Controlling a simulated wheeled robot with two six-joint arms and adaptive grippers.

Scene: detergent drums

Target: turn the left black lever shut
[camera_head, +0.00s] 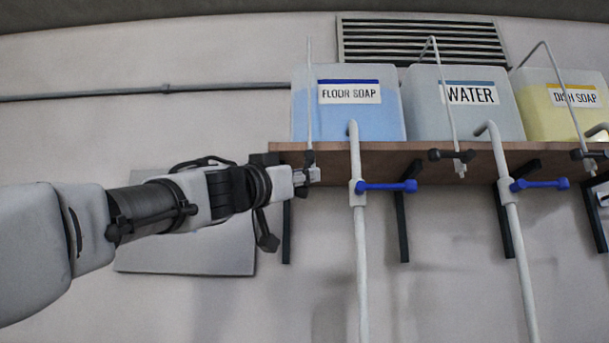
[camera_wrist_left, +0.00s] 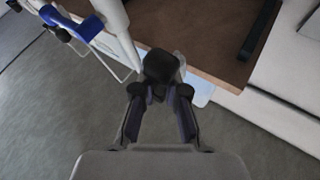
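The left black lever (camera_head: 264,159) sits on the thin tap under the floor soap drum (camera_head: 347,112). It points left from the tap, and my gripper partly hides it. Its dark knob (camera_wrist_left: 161,66) shows large in the left wrist view, at the tips of my fingers. My left gripper (camera_head: 285,180) is at the lever, just in front of the shelf's left end. In the left wrist view its two fingers (camera_wrist_left: 159,94) stand apart, one on each side of the knob's near end. I cannot tell whether they touch it. My right gripper is not in view.
A blue lever (camera_head: 386,186) on a white pipe (camera_head: 361,250) is close to the right. The brown shelf (camera_head: 400,157) holds the water drum (camera_head: 465,105) and the dish soap drum (camera_head: 565,110). Black brackets (camera_head: 402,225) hang below. The wall at left is mostly clear.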

